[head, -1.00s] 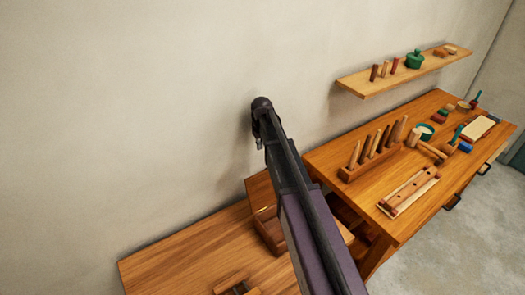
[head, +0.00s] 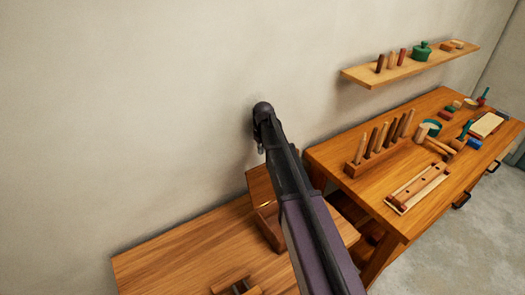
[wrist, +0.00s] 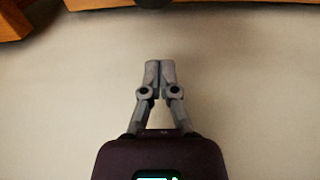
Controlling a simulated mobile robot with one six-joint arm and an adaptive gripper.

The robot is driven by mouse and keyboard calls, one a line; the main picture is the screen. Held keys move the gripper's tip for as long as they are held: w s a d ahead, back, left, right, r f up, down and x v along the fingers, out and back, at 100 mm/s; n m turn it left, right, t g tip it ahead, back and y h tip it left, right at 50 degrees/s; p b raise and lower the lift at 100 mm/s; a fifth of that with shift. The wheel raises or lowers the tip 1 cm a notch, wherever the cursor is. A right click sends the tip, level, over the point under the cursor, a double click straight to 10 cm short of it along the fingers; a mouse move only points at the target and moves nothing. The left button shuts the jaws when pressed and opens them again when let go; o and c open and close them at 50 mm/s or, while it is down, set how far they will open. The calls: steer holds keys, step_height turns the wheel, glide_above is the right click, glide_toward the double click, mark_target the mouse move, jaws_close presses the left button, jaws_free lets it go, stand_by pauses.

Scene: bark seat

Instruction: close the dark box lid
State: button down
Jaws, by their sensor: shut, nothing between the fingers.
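The brown wooden box (head: 268,226) stands on the low wooden table, mostly hidden behind my arm in the head view. Its lid (head: 258,183) stands raised at the back, towards the wall, so the box is open. My gripper (wrist: 160,72) is shut and empty in the wrist view, with its fingertips together in front of a plain pale surface. In the head view my arm reaches up across the middle, and the gripper is hard to make out at its far end. The box cannot be clearly told in the wrist view.
The low table (head: 170,265) has bare room at left, with a small wooden piece (head: 236,286) at its front. A higher workbench (head: 325,155) at right holds a peg rack (head: 362,168), a mallet (head: 438,146) and other items. A wall shelf (head: 365,76) hangs above.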

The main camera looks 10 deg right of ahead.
steer(key=shift+s+d+f+b, duration=0.1)
steer(key=shift+s+d+f, duration=0.15)
steer(key=shift+s, duration=0.3)
steer(key=shift+s+d+f+b, duration=0.15)
steer(key=shift+s+d+f, duration=0.05)
steer(key=shift+s, duration=0.4)
steer(key=shift+s+d+f+b, duration=0.1)
steer(key=shift+s+d+f, duration=0.15)
steer(key=shift+s, duration=0.3)
